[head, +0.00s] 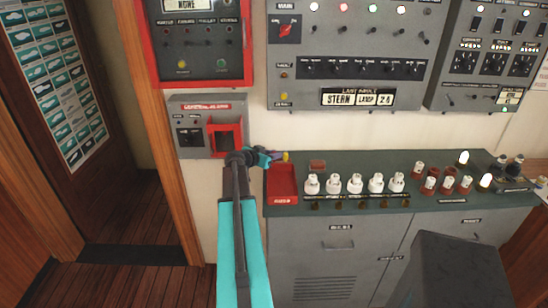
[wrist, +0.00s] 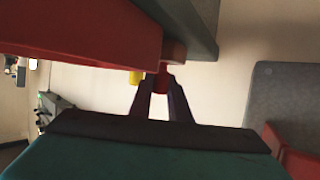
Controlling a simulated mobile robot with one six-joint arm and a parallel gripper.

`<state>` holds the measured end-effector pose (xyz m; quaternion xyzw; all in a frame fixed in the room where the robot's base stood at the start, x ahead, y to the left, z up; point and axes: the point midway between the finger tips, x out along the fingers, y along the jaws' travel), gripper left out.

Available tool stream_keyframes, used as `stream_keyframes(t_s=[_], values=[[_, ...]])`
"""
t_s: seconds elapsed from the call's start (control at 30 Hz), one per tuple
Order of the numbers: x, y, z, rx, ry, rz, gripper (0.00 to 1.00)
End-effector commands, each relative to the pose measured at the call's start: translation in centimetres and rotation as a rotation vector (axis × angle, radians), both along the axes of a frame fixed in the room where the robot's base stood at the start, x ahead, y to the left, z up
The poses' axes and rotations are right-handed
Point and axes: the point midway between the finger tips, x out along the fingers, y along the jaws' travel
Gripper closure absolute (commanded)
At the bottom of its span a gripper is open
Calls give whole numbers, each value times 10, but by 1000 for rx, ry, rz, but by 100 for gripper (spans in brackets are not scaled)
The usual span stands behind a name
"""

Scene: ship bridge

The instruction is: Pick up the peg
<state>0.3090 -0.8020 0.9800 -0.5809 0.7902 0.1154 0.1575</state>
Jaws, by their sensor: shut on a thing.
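My gripper (head: 273,156) reaches over the back left of the grey console, just above the red tray (head: 283,185). In the wrist view, its two dark fingers (wrist: 160,95) close on a small red piece, which I take to be the peg (wrist: 161,82). A small yellow piece (wrist: 136,77) shows beside the left finger. A yellow end also shows by the fingertips in the head view (head: 285,156). I cannot tell whether red and yellow are one object. The fingers hide much of the peg.
The console top (head: 400,160) carries a red-brown block (head: 318,165), a row of white knobs (head: 355,184) and several lamps (head: 463,157). A grey box with a red-framed opening (head: 226,138) is on the wall to the left. Instrument panels (head: 345,50) hang above.

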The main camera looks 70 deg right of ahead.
Motion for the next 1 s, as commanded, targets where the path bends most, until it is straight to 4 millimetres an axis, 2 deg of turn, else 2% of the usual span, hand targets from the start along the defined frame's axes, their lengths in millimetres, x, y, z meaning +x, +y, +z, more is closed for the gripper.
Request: stream_keyframes(t_s=[0.27,0.67,1.0], values=[[0,0,21,-1,-1,1,100],[0,0,64,-1,-1,1,100],[16,54,61,0,0,3,100]])
